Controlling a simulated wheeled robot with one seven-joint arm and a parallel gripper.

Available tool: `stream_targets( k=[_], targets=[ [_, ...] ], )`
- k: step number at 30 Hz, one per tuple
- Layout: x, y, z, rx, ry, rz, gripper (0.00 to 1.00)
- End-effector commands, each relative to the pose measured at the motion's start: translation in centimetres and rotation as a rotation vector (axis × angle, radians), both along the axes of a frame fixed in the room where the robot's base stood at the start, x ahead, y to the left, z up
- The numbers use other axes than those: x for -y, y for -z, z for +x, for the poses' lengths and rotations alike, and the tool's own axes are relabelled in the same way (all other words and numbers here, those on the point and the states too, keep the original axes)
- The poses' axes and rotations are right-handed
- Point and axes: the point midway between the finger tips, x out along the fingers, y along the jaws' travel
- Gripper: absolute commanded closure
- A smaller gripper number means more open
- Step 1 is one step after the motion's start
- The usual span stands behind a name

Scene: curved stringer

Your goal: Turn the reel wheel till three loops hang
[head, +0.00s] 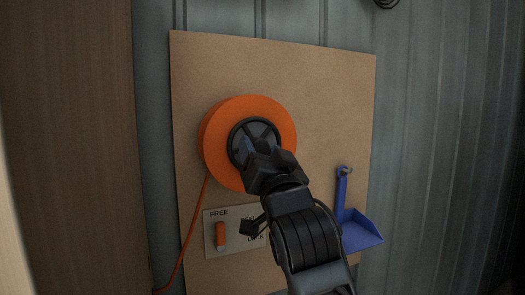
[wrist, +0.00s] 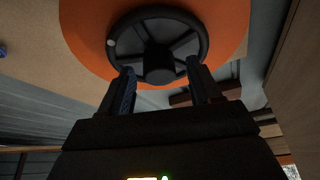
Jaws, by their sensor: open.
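The orange reel (head: 222,124) is mounted on a brown board, with a black spoked wheel (head: 236,133) on its face. The wheel also shows in the wrist view (wrist: 195,25), with a central hub (wrist: 158,60) and a small pale knob on its rim. My gripper (head: 259,148) is in front of the wheel and hides its lower right part. In the wrist view my gripper (wrist: 163,80) is open, its fingers to either side below the hub; I cannot tell whether they touch the wheel. An orange cord (head: 195,225) runs from the reel's left side down to the lower left as one strand.
A label plate (head: 228,212) marked FREE and LOCK is below the reel, with an orange lever (head: 221,236) under FREE; my arm partly covers it. A blue dustpan (head: 358,232) hangs on a hook at right. The board's (head: 320,90) upper right is clear.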

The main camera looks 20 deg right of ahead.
Motion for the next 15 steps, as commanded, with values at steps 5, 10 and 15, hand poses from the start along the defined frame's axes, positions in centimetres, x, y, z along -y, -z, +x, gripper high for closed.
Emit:
stream_targets(
  k=[5, 10, 15],
  targets=[
    [0.01, 0.03, 0.00, 0.000, 0.000, 0.000, 0.37],
    [0.01, 0.04, -0.01, 0.000, 0.000, 0.000, 0.52],
    [0.02, 0.05, -0.02, 0.000, 0.000, 0.000, 0.68]
  ],
)
